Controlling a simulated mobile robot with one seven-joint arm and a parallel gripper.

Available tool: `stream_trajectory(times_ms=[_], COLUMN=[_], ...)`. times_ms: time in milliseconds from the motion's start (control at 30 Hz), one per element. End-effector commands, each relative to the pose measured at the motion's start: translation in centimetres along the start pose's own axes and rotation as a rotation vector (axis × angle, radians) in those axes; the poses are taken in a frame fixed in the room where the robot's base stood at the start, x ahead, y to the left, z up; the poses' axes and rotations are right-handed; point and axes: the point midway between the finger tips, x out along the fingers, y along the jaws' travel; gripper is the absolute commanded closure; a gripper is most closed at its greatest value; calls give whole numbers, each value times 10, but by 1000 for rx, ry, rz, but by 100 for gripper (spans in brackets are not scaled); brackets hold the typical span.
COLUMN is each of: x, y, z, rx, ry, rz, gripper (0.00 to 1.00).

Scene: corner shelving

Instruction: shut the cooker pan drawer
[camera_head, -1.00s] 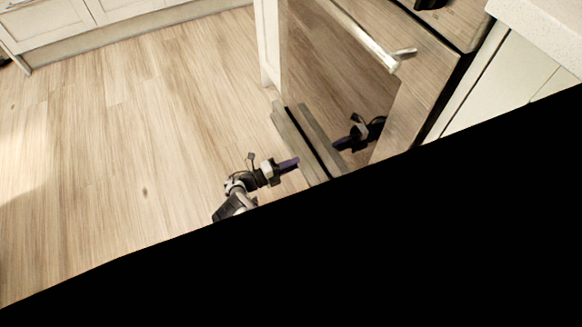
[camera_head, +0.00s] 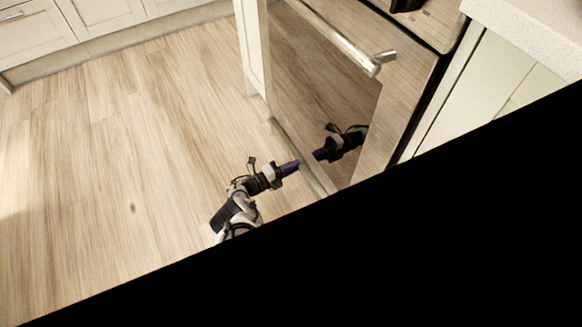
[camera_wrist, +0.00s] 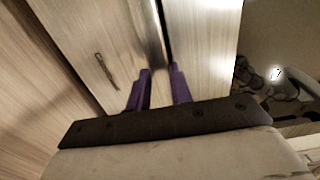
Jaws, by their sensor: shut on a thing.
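The cooker pan drawer (camera_head: 316,184) is a low strip under the cooker's oven door (camera_head: 325,95). It sits nearly in line with the door, and its near part is cut off by the black area. My gripper (camera_head: 297,164) is at the drawer's front, low above the floor, with its purple fingers pointing at it. In the wrist view my gripper (camera_wrist: 160,75) has its two fingers close together at a pale panel edge, apparently the drawer's. Whether a sliver of gap is left at the drawer cannot be told.
A bar handle (camera_head: 340,40) crosses the oven door above. A white cabinet end (camera_head: 253,50) stands beside the cooker, and white cabinets (camera_head: 100,15) line the back. The wooden floor (camera_head: 120,150) to the left is clear. Black hides the lower right.

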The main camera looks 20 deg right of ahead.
Motion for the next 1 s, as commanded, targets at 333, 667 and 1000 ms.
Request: stream_trajectory(times_ms=[333, 667, 1000], x=[2, -12, -86], y=[2, 0, 1], z=[0, 1, 0], rx=[1, 1, 0], ry=[-1, -4, -5], rz=[7, 5, 6], gripper=[60, 60, 60])
